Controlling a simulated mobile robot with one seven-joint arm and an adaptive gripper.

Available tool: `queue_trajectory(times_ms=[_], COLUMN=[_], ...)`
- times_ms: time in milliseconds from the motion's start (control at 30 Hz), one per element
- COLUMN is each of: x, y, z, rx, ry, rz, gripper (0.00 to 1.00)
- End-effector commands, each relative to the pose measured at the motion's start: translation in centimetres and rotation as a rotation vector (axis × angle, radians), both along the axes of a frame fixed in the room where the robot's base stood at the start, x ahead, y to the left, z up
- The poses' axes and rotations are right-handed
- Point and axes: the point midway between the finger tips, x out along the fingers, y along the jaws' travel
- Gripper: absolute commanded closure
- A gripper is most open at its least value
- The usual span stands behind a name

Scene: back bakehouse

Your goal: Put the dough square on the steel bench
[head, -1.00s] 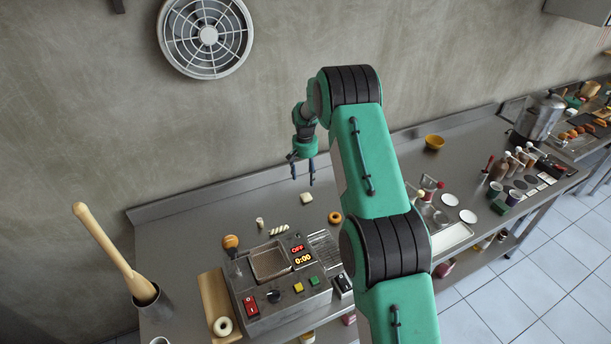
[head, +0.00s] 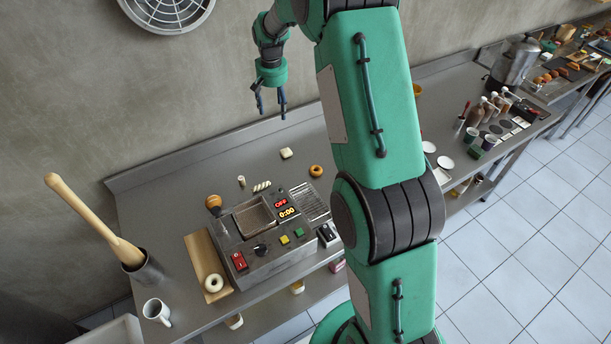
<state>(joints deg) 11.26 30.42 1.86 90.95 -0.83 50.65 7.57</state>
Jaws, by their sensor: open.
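The dough square (head: 286,153) is a small cream block lying flat on the steel bench (head: 165,215), behind the control box and near the twisted dough piece. My gripper (head: 270,112) is open and empty, with its fingers pointing down. It appears up and to the left of the dough square in the head view, with clear space between them. My green arm covers the middle of the bench.
A control box (head: 262,250) with a red switch stands on the bench. Nearby are an orange ring (head: 316,171), a twisted dough piece (head: 262,186) and a board (head: 199,247) with a pale ring. A pot holding a long wooden tool (head: 90,215) and a mug (head: 157,311) stand left.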

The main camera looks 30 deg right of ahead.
Motion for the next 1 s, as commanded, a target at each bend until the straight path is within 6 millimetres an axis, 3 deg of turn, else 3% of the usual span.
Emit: queue_trajectory(times_ms=[33,200,500,1000], x=[-0.9,-3.9,-10.2,-22.4], y=[0.6,2.5,5.6,10.2], z=[1.7,6.3,13.2,21.0], rx=[-0.003,-0.009,-0.019,-0.035], ry=[-0.012,-0.043,-0.096,-0.187], rz=[0.008,0.036,0.08,0.155], gripper=[0.38,0.38,0.38,0.38])
